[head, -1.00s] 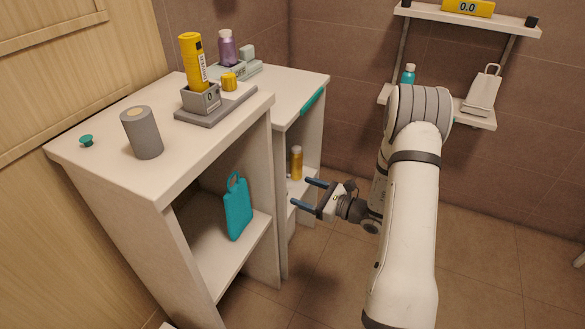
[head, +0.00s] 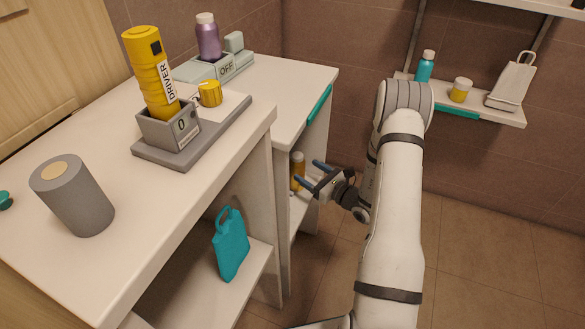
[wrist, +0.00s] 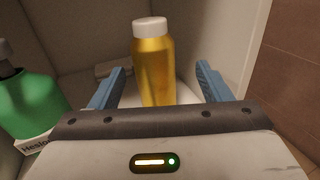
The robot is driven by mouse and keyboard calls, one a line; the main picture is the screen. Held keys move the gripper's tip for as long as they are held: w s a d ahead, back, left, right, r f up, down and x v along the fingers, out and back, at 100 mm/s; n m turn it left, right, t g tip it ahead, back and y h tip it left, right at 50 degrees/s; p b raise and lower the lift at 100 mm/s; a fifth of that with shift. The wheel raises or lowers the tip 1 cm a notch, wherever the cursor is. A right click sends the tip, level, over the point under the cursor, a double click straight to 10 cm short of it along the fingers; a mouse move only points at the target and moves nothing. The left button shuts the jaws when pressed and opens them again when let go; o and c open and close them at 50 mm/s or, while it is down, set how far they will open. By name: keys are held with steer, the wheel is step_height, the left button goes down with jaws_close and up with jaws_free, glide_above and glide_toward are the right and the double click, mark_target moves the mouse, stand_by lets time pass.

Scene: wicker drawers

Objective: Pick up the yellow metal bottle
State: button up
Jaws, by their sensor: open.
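The yellow metal bottle (wrist: 154,68) with a white cap stands upright in the wrist view, a little beyond and between my fingers. In the head view the yellow bottle (head: 297,170) is on the lower shelf of the rear cabinet, partly hidden by the cabinet's side. My gripper (head: 319,173) is open and empty at the cabinet's open side, its blue fingers pointing toward the bottle. In the wrist view my gripper (wrist: 160,85) has one blue finger on each side of the bottle, with gaps visible. The bottle's base is hidden behind the gripper body.
A green bottle (wrist: 30,105) with a dark top stands left of my gripper. The cabinet wall (wrist: 225,40) rises close on the right. A yellow driver (head: 152,75) stands in a grey holder on top.

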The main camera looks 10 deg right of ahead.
mark_target(293, 163)
steer(key=b+x, duration=0.1)
steer(key=x, duration=0.2)
steer(key=b+x, duration=0.1)
steer(key=x, duration=0.2)
steer(key=shift+w+a+r, duration=0.1)
steer(key=shift+a+r, duration=0.15)
steer(key=shift+a, duration=0.3)
steer(key=c, duration=1.2)
